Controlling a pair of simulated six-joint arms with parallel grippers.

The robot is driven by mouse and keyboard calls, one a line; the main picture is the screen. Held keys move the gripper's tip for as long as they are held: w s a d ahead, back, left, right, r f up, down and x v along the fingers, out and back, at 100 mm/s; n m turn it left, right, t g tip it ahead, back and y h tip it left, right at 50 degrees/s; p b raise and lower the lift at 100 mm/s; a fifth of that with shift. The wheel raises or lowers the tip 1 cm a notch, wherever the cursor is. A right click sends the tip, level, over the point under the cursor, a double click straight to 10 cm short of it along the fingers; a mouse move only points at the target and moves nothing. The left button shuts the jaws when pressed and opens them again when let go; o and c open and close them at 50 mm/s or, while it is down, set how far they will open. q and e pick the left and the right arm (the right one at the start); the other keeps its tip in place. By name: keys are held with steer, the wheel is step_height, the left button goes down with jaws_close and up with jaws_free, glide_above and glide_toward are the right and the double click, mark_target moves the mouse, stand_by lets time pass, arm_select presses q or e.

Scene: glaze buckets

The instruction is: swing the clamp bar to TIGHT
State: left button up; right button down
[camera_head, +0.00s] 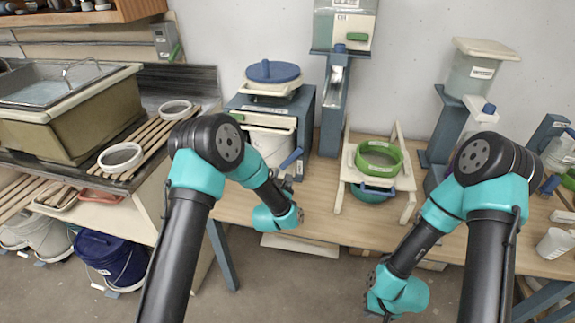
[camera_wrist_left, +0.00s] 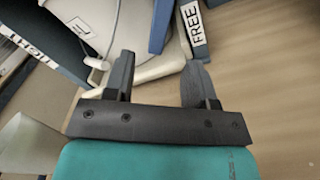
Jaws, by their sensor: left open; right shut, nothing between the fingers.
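The blue clamp bar (camera_head: 291,159) sticks out at the front right of the bucket stand (camera_head: 308,125). In the left wrist view the bar (camera_wrist_left: 160,25) comes down from the top edge, beside the FREE label (camera_wrist_left: 195,25). A second label, seen upside down and apparently reading TIGHT (camera_wrist_left: 22,42), is at the left. My left gripper (camera_wrist_left: 158,78) is open, with the bar's end just beyond the gap between its fingers; I see no contact. In the head view my left gripper (camera_head: 287,183) is just below the bar. My right gripper (camera_head: 385,314) is low, away from the stand, shut and empty.
A white bucket (camera_head: 270,142) sits in the stand under a blue lid (camera_head: 272,71). A green sieve (camera_head: 379,158) on a wooden frame stands to the right. Bare table top (camera_head: 322,190) lies between them. A wooden rack (camera_head: 150,150) with rings is at the left.

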mark_target(288, 163)
arm_select(q)
steer(key=w, duration=0.3)
steer(key=w+d, duration=0.1)
steer(key=w, duration=0.4)
steer(key=shift+w+d, duration=0.2)
steer(key=shift+w, duration=0.15)
steer(key=shift+c, duration=0.2)
jaws_close()
